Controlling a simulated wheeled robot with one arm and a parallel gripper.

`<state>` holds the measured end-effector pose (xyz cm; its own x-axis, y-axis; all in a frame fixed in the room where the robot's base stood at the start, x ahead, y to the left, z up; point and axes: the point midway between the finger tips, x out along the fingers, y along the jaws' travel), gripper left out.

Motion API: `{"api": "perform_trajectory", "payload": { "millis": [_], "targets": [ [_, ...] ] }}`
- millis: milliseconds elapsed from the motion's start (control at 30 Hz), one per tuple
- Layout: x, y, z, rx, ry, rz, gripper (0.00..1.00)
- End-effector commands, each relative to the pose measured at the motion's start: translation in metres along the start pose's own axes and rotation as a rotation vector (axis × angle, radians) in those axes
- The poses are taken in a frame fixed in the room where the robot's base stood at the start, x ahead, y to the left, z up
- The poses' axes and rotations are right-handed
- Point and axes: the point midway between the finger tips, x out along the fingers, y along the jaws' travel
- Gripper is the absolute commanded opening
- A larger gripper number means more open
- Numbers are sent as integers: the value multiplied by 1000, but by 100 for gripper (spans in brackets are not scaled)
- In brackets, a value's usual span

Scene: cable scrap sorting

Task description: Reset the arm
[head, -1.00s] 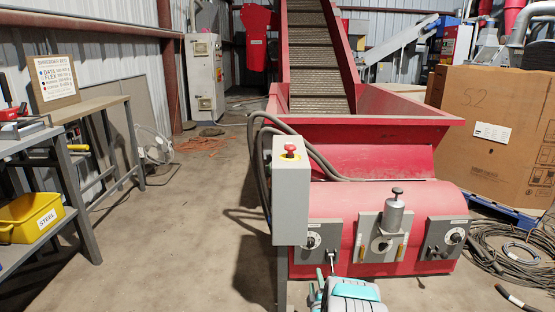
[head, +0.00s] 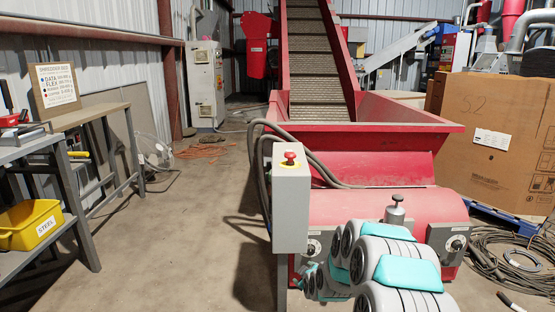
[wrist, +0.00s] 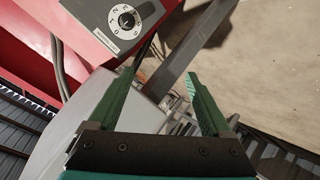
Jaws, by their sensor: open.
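My gripper (wrist: 168,105) shows in the wrist view with its two green fingers spread apart and nothing between them. A black rotary dial (wrist: 126,18) on a grey plate is at the top of that view, beyond the fingers. In the head view my arm, grey with teal pads, rises at the bottom right of centre and covers part of the red machine (head: 375,206). My gripper's fingertips cannot be made out in the head view. A grey control box (head: 291,208) with a red button (head: 290,158) stands left of my arm.
A conveyor (head: 318,65) rises behind the red hopper. A large cardboard box (head: 490,125) and coiled cables (head: 515,262) are at the right. A workbench (head: 75,190) with a yellow bin (head: 30,222) is at the left. The floor between bench and machine is clear.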

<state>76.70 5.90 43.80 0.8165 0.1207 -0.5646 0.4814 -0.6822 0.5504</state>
Motion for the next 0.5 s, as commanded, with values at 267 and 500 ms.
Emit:
{"api": "perform_trajectory", "payload": {
  "millis": [267,500],
  "targets": [
    [-90,-6,-15,150,-139,-159,83],
    [-180,-18,-9,273,-295,-263,83]
  ]
}}
